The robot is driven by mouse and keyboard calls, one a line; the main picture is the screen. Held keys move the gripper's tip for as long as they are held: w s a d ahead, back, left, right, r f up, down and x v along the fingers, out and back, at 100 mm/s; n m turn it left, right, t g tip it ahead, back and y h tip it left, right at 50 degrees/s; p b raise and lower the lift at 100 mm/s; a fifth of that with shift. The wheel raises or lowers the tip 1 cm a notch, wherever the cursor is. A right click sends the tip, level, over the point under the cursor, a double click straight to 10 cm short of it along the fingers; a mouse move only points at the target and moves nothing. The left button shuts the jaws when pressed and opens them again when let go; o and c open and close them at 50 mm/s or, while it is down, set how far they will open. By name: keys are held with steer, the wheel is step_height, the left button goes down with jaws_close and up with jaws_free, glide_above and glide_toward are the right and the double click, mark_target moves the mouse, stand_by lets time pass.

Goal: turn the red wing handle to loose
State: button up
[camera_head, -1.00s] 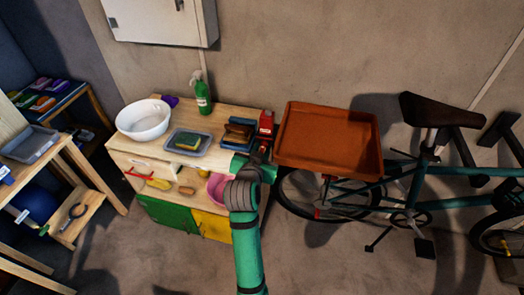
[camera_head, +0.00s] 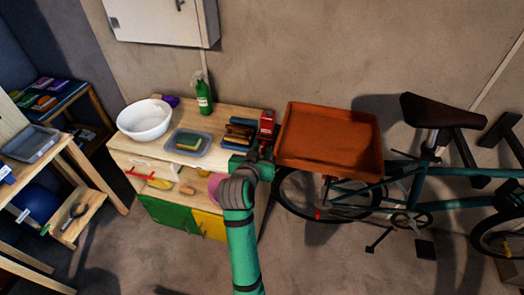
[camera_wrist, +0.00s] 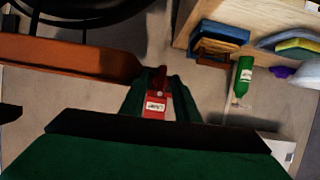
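A red fixture (camera_head: 266,121) stands at the right end of the wooden bench. It also shows in the wrist view as a red body with a white label (camera_wrist: 155,108) and a darker red wing-like part (camera_wrist: 160,76) above it. The label is too small to read. My gripper (camera_head: 262,146) is just in front of the fixture in the head view, and its fingers are partly hidden there. In the wrist view my gripper (camera_wrist: 162,90) is open, with one dark green finger on each side of the red fixture. I cannot tell whether either finger touches it.
An orange tray (camera_head: 330,108) on the bicycle (camera_head: 408,190) is close to the right of my gripper. The bench (camera_head: 222,113) holds a white bowl (camera_head: 144,119), a sponge tray (camera_head: 187,149), brushes (camera_head: 238,133) and a green bottle (camera_head: 203,98).

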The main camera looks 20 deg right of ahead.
steer(key=shift+a, duration=0.1)
steer(key=v, duration=1)
steer(key=shift+s+r, duration=0.2)
steer(key=shift+s, duration=0.1)
steer(key=shift+a+f, duration=0.1)
steer(key=shift+a, duration=0.1)
steer(key=s+a+f+n+t+y, duration=0.1)
steer(key=s+a+f+n+y, duration=0.2)
steer(key=s+a+f, duration=0.35)
steer(key=s+a+f+n+t+y, duration=0.2)
steer(key=s+a+f+n, duration=0.1)
steer(key=s+f, duration=0.55)
steer(key=s+a+y, duration=0.1)
steer(key=s+a, duration=0.1)
steer(key=s, duration=0.8)
steer(key=s+a+t+y, duration=0.1)
steer(key=s+a, duration=0.2)
steer(key=s, duration=0.8)
steer(key=shift+s+n+y, duration=0.25)
steer(key=shift+n+y, duration=0.05)
steer(key=shift+y, duration=0.1)
